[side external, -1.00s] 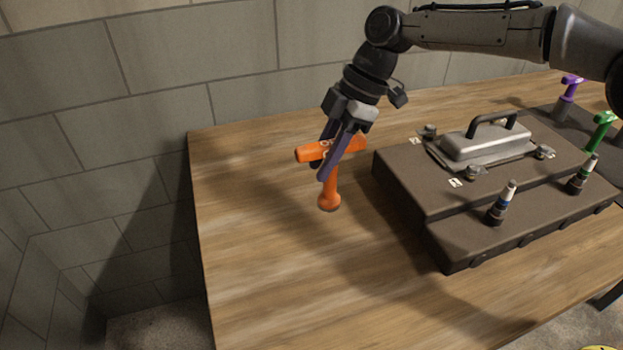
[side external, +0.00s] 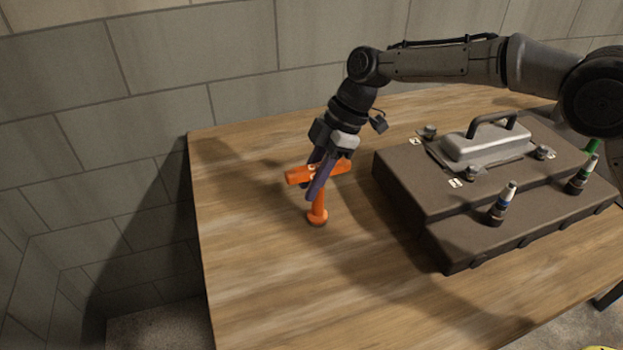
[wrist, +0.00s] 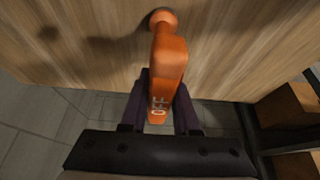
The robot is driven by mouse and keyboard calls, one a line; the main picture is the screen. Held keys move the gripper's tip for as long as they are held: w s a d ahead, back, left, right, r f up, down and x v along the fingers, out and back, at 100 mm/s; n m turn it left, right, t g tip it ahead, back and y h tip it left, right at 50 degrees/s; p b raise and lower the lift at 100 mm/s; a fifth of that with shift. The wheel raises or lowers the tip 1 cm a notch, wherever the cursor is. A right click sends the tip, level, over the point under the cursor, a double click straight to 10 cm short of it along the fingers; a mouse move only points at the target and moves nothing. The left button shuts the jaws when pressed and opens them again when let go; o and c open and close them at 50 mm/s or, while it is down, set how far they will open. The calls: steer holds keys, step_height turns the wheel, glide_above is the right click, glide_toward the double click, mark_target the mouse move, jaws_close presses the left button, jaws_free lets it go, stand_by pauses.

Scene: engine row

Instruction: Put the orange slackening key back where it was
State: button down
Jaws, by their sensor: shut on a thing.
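The orange slackening key (side external: 317,213) is a T-shaped tool with a thick crossbar and a round foot. My gripper (side external: 314,187) is shut on its crossbar, over the left part of the wooden table. The key is close to upright, foot down. I cannot tell whether the foot touches the table. In the wrist view the key (wrist: 168,65) shows between my gripper's fingers (wrist: 160,105), with "OFF" lettering on the crossbar and the foot at the top over bare wood.
The brown stepped engine block (side external: 420,185) stands to the right, with a grey handled cover (side external: 487,143) and bottle-like pegs (side external: 502,204) on its lower step. A green thing (side external: 591,147) is partly hidden behind my arm. The table (side external: 270,280) is clear at left and front.

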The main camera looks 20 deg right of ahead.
steer(key=c, duration=1.1)
jaws_free()
steer(key=shift+f, duration=0.15)
steer(key=o, duration=0.4)
steer(key=shift+o, duration=0.2)
steer(key=v, duration=1.2)
steer(key=shift+r, duration=0.2)
